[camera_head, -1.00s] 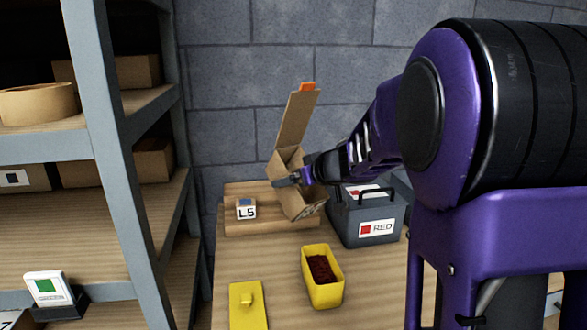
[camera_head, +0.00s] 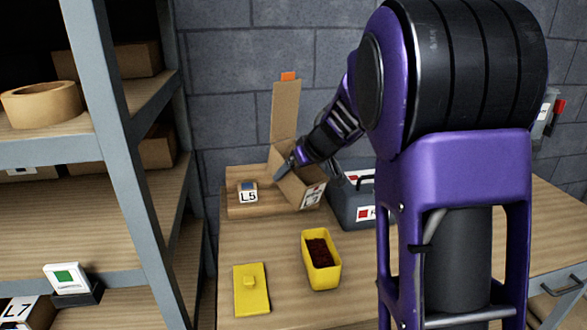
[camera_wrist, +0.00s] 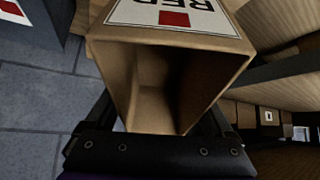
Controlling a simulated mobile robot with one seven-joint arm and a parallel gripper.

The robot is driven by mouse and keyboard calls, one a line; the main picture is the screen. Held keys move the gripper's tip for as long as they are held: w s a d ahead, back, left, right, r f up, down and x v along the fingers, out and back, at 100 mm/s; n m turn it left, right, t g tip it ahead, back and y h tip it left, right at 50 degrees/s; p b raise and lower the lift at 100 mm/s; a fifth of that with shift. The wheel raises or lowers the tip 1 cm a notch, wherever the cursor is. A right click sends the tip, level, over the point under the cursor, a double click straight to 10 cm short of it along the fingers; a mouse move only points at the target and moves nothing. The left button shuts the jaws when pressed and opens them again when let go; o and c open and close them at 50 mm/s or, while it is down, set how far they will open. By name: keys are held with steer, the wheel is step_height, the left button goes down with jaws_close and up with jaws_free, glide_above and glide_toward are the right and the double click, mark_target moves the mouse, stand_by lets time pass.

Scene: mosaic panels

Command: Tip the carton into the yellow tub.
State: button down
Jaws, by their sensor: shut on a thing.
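The brown carton (camera_head: 296,187) is tilted, its long flap (camera_head: 285,110) with an orange tab standing up, in the head view. My gripper (camera_head: 291,164) is shut on it near its top. In the wrist view the carton (camera_wrist: 150,85) is between my gripper's fingers (camera_wrist: 155,125); its open mouth faces the camera, its visible inside looks bare, and its label reads RED. The yellow tub (camera_head: 334,272) stands open on the table, nearer the camera and right of the carton, apart from it. Dark red bits (camera_head: 319,252) lie in the tub.
A yellow lid (camera_head: 250,300) lies left of the tub. A grey box (camera_head: 345,207) stands right, partly behind my arm. A shelf rack (camera_head: 115,140) bounds the left.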

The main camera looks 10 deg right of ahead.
steer(key=g, duration=0.1)
steer(key=g+h, duration=0.1)
steer(key=g, duration=0.1)
steer(key=shift+w+f, duration=0.15)
steer(key=shift+f, duration=0.15)
steer(key=shift+g+h, duration=0.4)
